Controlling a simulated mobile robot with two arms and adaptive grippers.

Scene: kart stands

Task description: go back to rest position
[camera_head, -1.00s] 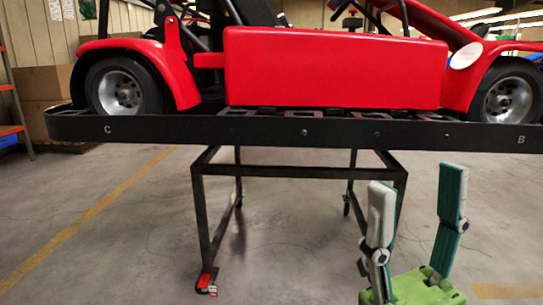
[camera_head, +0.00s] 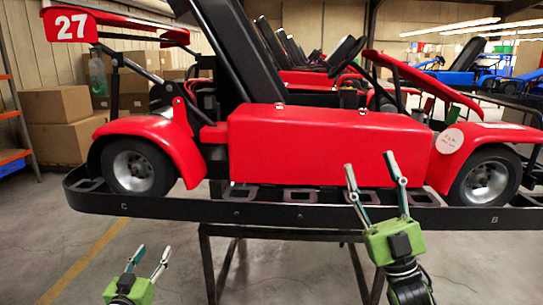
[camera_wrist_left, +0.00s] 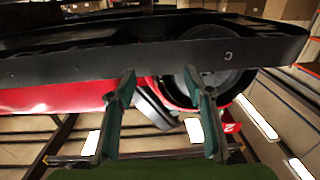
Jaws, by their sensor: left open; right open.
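My left gripper (camera_head: 149,262) is low at the left in the head view, below the kart platform's front edge. Its two fingers are spread and nothing is between them. In the left wrist view the same fingers (camera_wrist_left: 158,108) stand apart in front of the black platform rail (camera_wrist_left: 130,58), with no contact that I can make out. My right gripper (camera_head: 370,172) is in front of the platform, right of the middle, pointing up with open, empty fingers. In the head view it overlaps the red kart's side panel (camera_head: 310,142).
The red kart with the number 27 plate (camera_head: 70,24) sits on a black platform (camera_head: 170,208) on a dark metal stand (camera_head: 206,262). Cardboard boxes (camera_head: 62,138) and an orange shelf (camera_head: 12,156) are at the left. More karts stand behind. Floor at front left is clear.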

